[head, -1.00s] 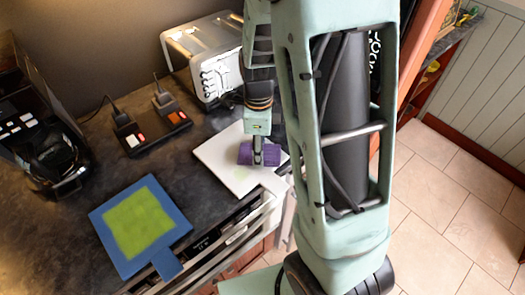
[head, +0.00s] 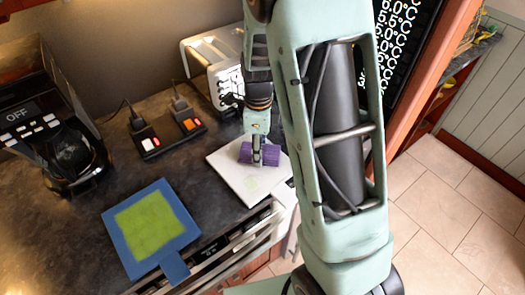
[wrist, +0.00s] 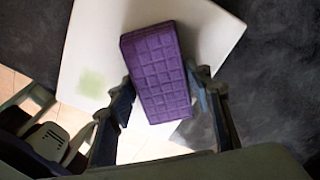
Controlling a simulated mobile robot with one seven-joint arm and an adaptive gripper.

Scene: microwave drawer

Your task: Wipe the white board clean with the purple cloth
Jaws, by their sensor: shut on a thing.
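The white board (head: 226,165) lies on the dark counter near its front edge. A pale green smudge shows on it in the head view (head: 252,183) and in the wrist view (wrist: 91,82). The purple cloth (head: 246,152) is a thick quilted block, seen from above in the wrist view (wrist: 158,75). My gripper (wrist: 165,95) is shut on the purple cloth, with a finger on each side. The cloth is over the board, to one side of the smudge. I cannot tell whether it touches the board.
A blue board with a green patch (head: 150,225) lies to the left. A coffee machine (head: 68,150), a power strip with plugs (head: 165,137) and a toaster (head: 208,60) stand further back. Dark counter is bare between them.

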